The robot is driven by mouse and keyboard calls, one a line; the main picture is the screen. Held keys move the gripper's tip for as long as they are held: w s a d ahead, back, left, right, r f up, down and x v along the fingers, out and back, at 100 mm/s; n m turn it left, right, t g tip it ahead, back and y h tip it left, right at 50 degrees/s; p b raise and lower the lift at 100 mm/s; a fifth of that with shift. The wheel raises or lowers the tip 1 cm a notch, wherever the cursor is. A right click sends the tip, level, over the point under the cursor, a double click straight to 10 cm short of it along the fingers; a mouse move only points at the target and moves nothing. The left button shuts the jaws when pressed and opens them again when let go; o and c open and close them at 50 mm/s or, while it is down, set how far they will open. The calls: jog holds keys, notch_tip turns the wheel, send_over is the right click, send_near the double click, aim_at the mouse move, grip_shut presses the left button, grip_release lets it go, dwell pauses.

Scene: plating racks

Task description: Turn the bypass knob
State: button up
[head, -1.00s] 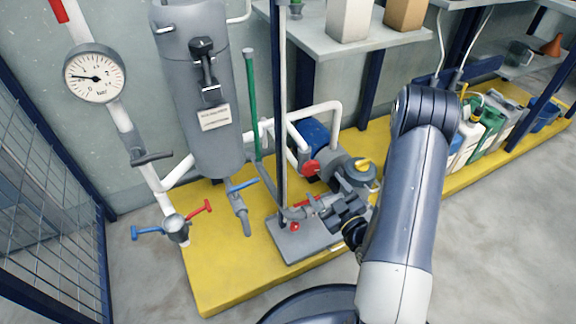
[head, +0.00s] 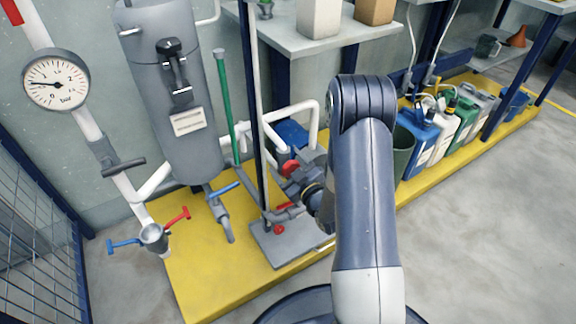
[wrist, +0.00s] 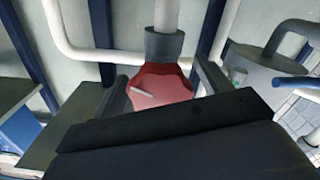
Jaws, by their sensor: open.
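A red many-sided knob (wrist: 160,88) with a pale pointer mark on its face sits below a dark collar on a white pipe in the wrist view. In the head view it is the red disc (head: 290,168) on the pipework beside the blue motor. No label for the bypass shows. My gripper (wrist: 163,82) is open, one finger at each side of the red knob, which shows between them; contact cannot be told. In the head view my gripper (head: 293,183) is at the red knob, and my arm hides part of the pump.
White pipes (head: 310,106) run close behind and above the knob. A thin dark post (head: 258,130) and a grey tank (head: 165,90) stand to the left. A small red button (head: 278,229) sits low on the grey plate. Jugs stand at right.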

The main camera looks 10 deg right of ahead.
jog(key=shift+c, duration=0.3)
jog(key=c, duration=0.9)
jog(key=shift+m, duration=3.1)
jog(key=shift+f, duration=0.1)
jog(key=o, duration=1)
jog(key=shift+c, duration=0.2)
jog(key=shift+s, duration=0.1)
